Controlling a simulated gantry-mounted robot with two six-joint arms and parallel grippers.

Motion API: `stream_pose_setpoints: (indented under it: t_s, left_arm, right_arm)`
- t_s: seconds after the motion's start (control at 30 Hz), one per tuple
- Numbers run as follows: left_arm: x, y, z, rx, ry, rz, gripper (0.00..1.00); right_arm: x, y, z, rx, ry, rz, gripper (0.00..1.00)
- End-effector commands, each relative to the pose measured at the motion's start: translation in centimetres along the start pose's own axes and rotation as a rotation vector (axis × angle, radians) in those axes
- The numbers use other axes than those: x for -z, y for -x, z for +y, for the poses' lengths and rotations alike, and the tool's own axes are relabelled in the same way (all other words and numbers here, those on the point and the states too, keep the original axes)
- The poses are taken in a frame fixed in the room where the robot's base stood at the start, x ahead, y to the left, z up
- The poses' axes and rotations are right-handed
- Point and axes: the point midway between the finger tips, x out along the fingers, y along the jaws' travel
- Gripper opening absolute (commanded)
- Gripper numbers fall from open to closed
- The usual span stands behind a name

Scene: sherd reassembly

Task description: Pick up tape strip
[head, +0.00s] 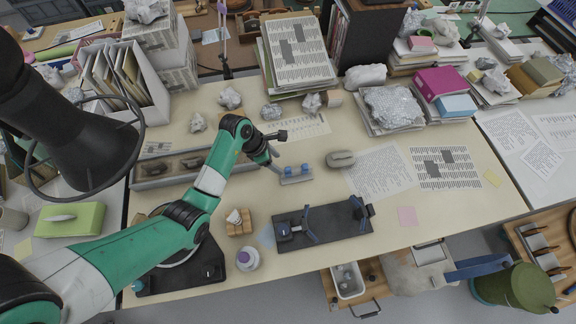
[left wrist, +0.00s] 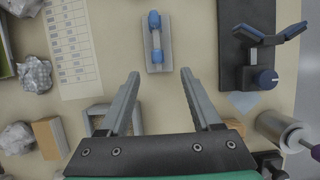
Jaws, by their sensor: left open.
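A small light-grey holder (head: 303,179) lies on the table near its middle. It bears a pale strip with two blue ends (head: 296,170), which looks like the tape strip. In the left wrist view the strip (left wrist: 156,38) lies lengthwise on the grey holder (left wrist: 168,57), ahead of the fingers. My left gripper (head: 278,160) is open and empty, just to the left of the holder in the head view. In the left wrist view its fingertips (left wrist: 159,74) are spread wide, with the holder beyond the gap between them. My right gripper is not in view.
A black stand with blue arms (head: 325,222) lies below the holder. A long grey tray (head: 150,183) is on the left. A grey rounded object (head: 341,159) and printed sheets (head: 380,172) are on the right. Crumpled foil and paper lumps lie behind.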

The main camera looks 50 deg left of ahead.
Motion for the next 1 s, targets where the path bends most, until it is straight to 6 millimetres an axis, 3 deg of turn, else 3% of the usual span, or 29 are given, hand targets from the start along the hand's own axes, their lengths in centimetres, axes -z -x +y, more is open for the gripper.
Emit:
stream_pose_setpoints:
  t_s: [0.03,0.1,0.37,0.67,0.93,1.0]
  left_arm:
    - [0.2,-1.6,0.0,0.002,-0.001,0.001,0.65]
    - [0.2,-2.9,0.0,0.002,-0.001,0.001,0.65]
    - [-0.1,-4.0,0.1,-0.002,-0.001,-0.002,0.65]
    - [-0.1,-8.8,0.3,0.001,-0.001,-0.001,0.65]
    - [-0.3,-9.0,0.4,-0.002,-0.001,-0.002,0.65]
    - [-0.3,-9.0,0.4,-0.001,-0.001,-0.002,0.56]
  right_arm:
    - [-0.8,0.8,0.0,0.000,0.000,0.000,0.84]
    - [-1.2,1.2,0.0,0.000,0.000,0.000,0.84]
    - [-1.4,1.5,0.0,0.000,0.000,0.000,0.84]
    - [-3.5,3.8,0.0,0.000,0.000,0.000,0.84]
    - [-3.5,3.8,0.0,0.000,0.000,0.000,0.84]
    - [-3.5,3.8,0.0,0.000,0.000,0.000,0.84]
